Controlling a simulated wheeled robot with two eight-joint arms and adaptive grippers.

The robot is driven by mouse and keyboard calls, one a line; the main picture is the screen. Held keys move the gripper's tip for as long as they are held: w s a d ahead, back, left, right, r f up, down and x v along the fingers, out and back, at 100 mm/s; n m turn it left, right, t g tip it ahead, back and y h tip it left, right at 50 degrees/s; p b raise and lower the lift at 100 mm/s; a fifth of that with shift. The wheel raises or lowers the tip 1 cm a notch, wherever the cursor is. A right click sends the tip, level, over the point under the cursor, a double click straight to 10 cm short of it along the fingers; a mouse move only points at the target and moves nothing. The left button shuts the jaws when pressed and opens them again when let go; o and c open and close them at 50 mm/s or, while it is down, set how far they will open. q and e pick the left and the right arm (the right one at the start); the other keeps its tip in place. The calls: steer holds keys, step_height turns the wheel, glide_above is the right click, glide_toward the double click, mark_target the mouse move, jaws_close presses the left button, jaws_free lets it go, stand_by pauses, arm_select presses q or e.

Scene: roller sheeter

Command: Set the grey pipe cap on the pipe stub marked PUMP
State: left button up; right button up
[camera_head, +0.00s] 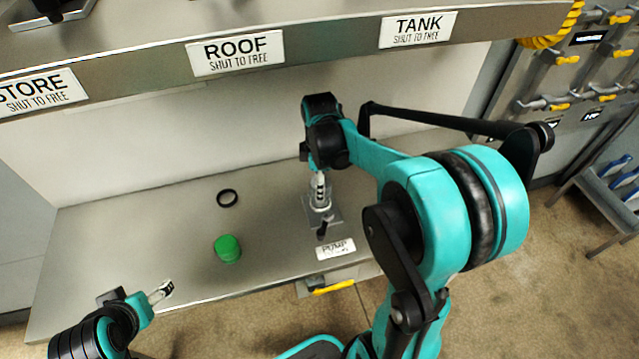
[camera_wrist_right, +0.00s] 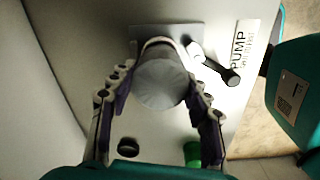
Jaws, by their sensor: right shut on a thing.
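My right gripper (camera_head: 320,192) is over the pipe stub's square base plate (camera_head: 335,215), behind the PUMP label (camera_head: 335,249). In the right wrist view, the right gripper (camera_wrist_right: 160,98) is shut on the grey pipe cap (camera_wrist_right: 163,88), one finger on each side. The cap covers most of the stub. A pale rim (camera_wrist_right: 158,41) shows beyond the cap, near the base plate (camera_wrist_right: 150,30). I cannot tell whether the cap touches or sits on the stub. My left gripper (camera_head: 160,292) is at the front left of the bench, apart from everything; its opening is unclear.
A green cap (camera_head: 228,248) and a black ring (camera_head: 227,198) lie on the steel bench (camera_head: 120,235), left of the stub. A black-handled lever (camera_wrist_right: 222,70) is beside the stub. An overhead shelf edge carries STORE, ROOF (camera_head: 236,53) and TANK signs. The bench's left part is clear.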

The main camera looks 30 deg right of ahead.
steer(key=shift+f, duration=0.35)
stand_by(0.3)
steer(key=shift+f+b, duration=0.45)
steer(key=shift+b, duration=0.1)
steer(key=shift+f, duration=0.2)
steer(key=shift+f+b, duration=0.5)
steer(key=shift+f, duration=0.05)
steer(key=shift+f, duration=0.15)
stand_by(0.4)
steer(key=o, duration=1.3)
steer(key=shift+c, duration=0.2)
step_height(320, 180, up, 12)
